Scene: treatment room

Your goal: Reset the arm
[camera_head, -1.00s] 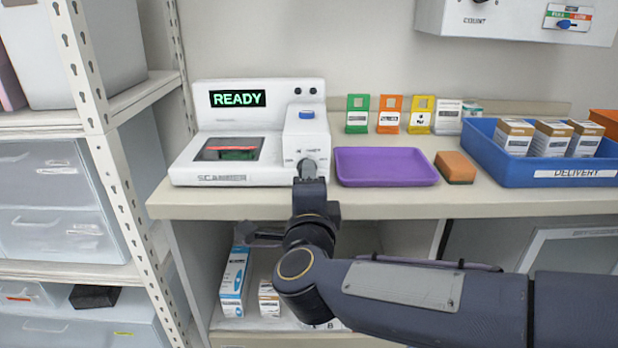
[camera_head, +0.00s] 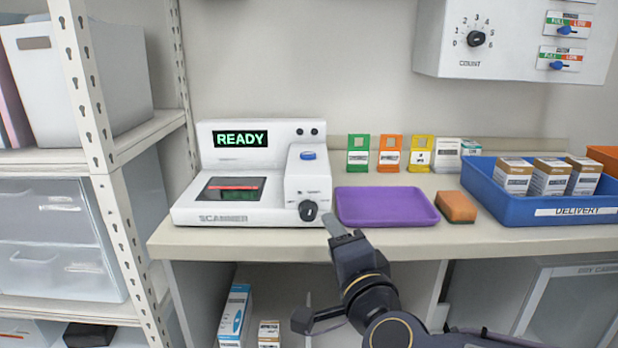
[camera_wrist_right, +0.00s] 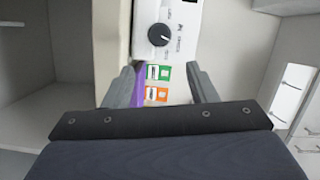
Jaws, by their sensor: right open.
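My right gripper (camera_head: 338,228) is open and empty at the front edge of the counter, just right of the scanner's black knob (camera_head: 308,210) and in front of the purple tray. It stands apart from the knob in the head view. In the right wrist view its two fingers (camera_wrist_right: 162,85) are spread, with nothing held between them; a black dial (camera_wrist_right: 159,35) on a white housing shows beyond. The white scanner (camera_head: 250,190) reads READY in green. My left gripper is not in view.
The purple tray (camera_head: 385,221), an orange sponge (camera_head: 456,207) and a blue delivery bin (camera_head: 520,214) with several boxes stand on the counter (camera_head: 270,240). Coloured cards stand behind. A shelf rack (camera_head: 105,190) is at left. Boxes (camera_head: 234,315) stand below the counter.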

